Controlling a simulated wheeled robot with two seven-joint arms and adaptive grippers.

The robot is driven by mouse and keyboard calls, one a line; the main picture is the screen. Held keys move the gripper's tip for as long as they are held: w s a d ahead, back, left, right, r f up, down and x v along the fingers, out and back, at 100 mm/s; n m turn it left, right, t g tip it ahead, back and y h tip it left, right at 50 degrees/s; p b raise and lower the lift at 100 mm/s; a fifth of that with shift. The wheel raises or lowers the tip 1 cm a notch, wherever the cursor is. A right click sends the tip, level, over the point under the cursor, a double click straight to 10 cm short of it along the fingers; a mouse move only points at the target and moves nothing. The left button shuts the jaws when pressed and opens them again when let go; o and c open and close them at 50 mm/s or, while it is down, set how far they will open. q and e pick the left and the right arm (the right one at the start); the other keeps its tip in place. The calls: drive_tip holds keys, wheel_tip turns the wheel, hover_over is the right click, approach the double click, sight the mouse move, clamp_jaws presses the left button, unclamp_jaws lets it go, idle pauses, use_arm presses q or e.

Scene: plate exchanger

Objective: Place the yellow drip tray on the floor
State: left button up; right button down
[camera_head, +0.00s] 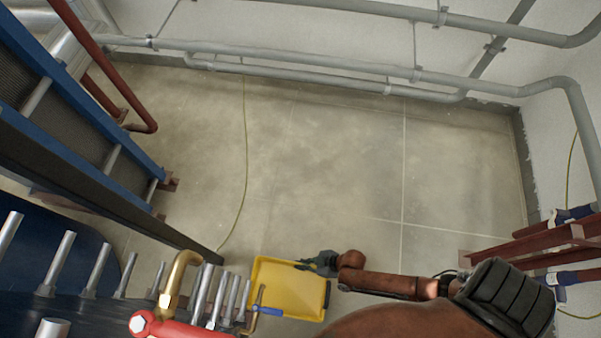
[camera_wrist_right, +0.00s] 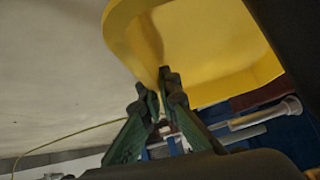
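The yellow drip tray (camera_head: 290,287) shows low in the middle of the head view, beside the row of metal bolts. My right gripper (camera_head: 320,263) is at its upper right edge. In the right wrist view, the yellow tray (camera_wrist_right: 205,45) fills the upper middle, and the green fingers of the right gripper (camera_wrist_right: 160,92) are closed on its rim. Whether the tray touches anything beneath it cannot be told. The concrete floor (camera_head: 320,170) is bare behind the tray. My left gripper is not in view.
The blue plate exchanger frame (camera_head: 85,115) with long bolts (camera_head: 100,270) stands at left. A brass pipe (camera_head: 178,275), a red tool (camera_head: 165,328) and a blue-handled tool (camera_head: 267,310) are near the tray. A thin cable (camera_head: 245,150) crosses the floor. Red-brown beams (camera_head: 545,240) stand at right.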

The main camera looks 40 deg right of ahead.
drive_tip(key=shift+f, duration=0.15)
drive_tip(key=c, duration=2.2)
unclamp_jaws()
drive_tip(key=shift+o, duration=0.2)
